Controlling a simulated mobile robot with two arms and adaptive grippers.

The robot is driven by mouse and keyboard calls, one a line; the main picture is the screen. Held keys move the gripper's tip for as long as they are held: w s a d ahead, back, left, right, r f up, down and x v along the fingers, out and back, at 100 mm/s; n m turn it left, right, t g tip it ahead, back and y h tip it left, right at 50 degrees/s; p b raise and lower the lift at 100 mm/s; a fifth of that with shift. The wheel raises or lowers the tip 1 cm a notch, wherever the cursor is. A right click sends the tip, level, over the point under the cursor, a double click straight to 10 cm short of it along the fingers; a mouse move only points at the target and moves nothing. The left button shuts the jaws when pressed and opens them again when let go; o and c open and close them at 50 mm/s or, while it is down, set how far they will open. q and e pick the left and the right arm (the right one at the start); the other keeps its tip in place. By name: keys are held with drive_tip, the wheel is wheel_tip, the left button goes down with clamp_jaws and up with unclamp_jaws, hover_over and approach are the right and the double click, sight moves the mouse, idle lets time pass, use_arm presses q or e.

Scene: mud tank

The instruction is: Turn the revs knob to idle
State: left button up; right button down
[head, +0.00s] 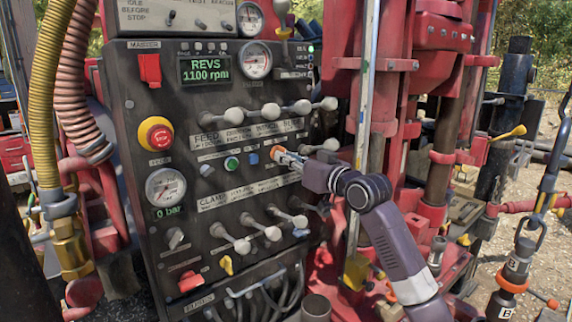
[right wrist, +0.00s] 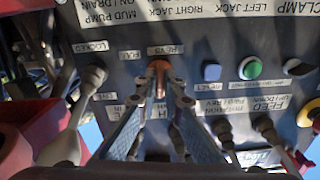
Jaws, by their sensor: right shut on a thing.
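The revs knob (right wrist: 158,66) is small and orange, on the dark control panel (head: 140,110) under a REVS label in the upside-down right wrist view. In the head view the orange knob (head: 277,152) shows at the panel's right side, partly covered by my fingers. My right gripper (head: 284,157) reaches it from the right and is shut on it; both fingertips (right wrist: 161,84) are at its sides in the right wrist view. The knob's exact pointing is hard to tell. The green display (head: 205,69) reads REVS 1100 rpm. My left gripper is out of view.
White-knobbed levers stand above (head: 270,110) and below (head: 272,233) the knob. A blue button (head: 253,159) and a green button (head: 232,164) are left of it. A red-yellow emergency stop (head: 156,134) is further left. Red rig columns (head: 444,130) stand at right.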

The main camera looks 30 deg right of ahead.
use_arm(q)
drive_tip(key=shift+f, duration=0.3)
use_arm(e)
drive_tip(key=shift+n, duration=0.9)
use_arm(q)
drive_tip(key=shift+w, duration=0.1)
use_arm(e)
drive_tip(key=c, duration=2.1)
unclamp_jaws()
drive_tip(key=s, duration=0.8)
drive_tip(key=s+d, duration=0.1)
drive_tip(key=s, duration=0.3)
